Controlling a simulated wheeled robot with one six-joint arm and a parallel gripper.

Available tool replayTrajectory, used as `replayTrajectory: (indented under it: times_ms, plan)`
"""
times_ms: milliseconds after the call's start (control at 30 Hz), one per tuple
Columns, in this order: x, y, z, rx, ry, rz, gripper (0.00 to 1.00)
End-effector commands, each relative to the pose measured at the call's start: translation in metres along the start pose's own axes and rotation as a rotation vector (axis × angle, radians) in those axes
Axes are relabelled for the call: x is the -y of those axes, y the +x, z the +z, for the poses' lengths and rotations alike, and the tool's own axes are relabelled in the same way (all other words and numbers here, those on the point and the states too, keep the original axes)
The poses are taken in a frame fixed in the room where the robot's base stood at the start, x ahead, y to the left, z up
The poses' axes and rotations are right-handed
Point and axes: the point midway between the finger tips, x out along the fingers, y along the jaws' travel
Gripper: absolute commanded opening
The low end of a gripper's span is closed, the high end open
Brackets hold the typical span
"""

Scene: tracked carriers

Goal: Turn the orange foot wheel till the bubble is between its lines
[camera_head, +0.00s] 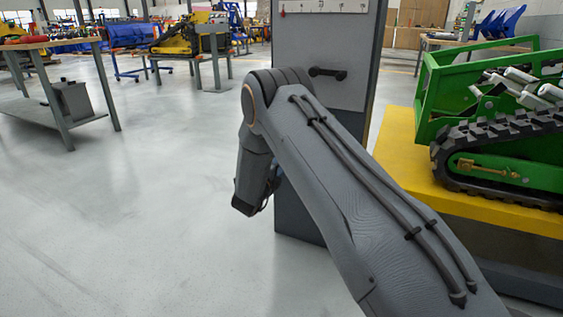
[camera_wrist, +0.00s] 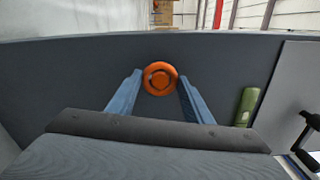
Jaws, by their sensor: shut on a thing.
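The orange foot wheel (camera_wrist: 160,65) is a round knob with a raised centre on a dark grey panel in the wrist view. My gripper (camera_wrist: 160,80) has its two blue-grey fingers on either side of the wheel, shut on it. A green, tube-like part (camera_wrist: 247,106) stands on the panel right of the fingers; it may be the level, but I cannot make out a bubble or lines. In the camera_head view my arm hides the gripper and the wheel.
The dark grey cabinet (camera_head: 294,218) has a pale panel (camera_head: 322,45) with a black handle (camera_head: 328,73). A green tracked carrier (camera_head: 435,85) stands on a yellow platform (camera_head: 400,160) at right. A workbench (camera_head: 50,43) is at far left; floor between is clear.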

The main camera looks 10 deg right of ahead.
Motion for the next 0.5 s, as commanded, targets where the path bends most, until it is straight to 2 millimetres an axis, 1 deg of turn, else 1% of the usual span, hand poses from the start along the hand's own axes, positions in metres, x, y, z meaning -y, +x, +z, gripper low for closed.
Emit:
replayTrajectory:
  times_ms: [33,500]
  plan:
    - [0.0011,-0.0017,0.0033,0.007,0.044,0.002,0.24]
    - [0.0012,-0.0019,0.0029,0.006,0.490,0.004,0.24]
